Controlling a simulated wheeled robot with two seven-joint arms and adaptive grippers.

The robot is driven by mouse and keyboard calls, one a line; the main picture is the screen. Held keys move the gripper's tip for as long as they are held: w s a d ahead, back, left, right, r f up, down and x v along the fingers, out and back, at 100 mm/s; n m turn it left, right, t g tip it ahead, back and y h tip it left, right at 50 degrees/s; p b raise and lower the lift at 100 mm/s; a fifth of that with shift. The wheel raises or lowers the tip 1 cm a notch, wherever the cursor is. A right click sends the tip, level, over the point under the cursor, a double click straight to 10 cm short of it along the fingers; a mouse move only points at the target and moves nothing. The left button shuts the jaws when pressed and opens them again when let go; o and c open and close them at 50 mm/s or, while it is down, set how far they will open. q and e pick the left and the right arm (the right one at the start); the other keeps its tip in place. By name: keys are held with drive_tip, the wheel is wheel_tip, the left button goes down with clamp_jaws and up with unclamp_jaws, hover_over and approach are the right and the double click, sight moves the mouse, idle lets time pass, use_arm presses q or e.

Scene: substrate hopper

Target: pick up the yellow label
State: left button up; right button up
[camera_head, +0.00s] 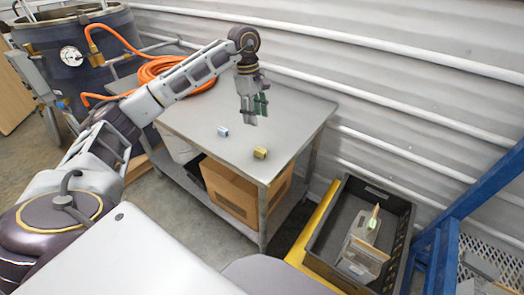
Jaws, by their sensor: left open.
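A small yellow block-like piece (261,153), which looks like the yellow label, lies on the grey metal table (290,137) near its front right corner. My left gripper (254,112) hangs fingers down over the table, behind the yellow piece in the picture and apart from it. It is open, with nothing seen between its dark green-tipped fingers. A small light blue piece (223,131) lies on the table to the left of the yellow one. My right gripper is not in view.
A coiled orange hose (163,68) lies at the table's back left, by a dark drum (95,60) with a gauge. A cardboard box (231,190) sits on the lower shelf. A black crate (340,195) holding a grey tool stands at right, near a blue frame (440,235).

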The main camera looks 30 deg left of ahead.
use_arm(q)
hover_over(260, 152)
drive_tip(key=w+a, duration=0.2)
wheel_tip(260, 152, down, 8)
drive_tip(key=shift+d+r, duration=0.1)
drive_tip(key=shift+d, duration=0.05)
drive_tip(key=shift+f, duration=0.35)
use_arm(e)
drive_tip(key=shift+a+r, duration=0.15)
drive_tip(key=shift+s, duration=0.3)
use_arm(q)
drive_tip(key=shift+s+f, duration=0.1)
drive_tip(key=shift+f, duration=0.05)
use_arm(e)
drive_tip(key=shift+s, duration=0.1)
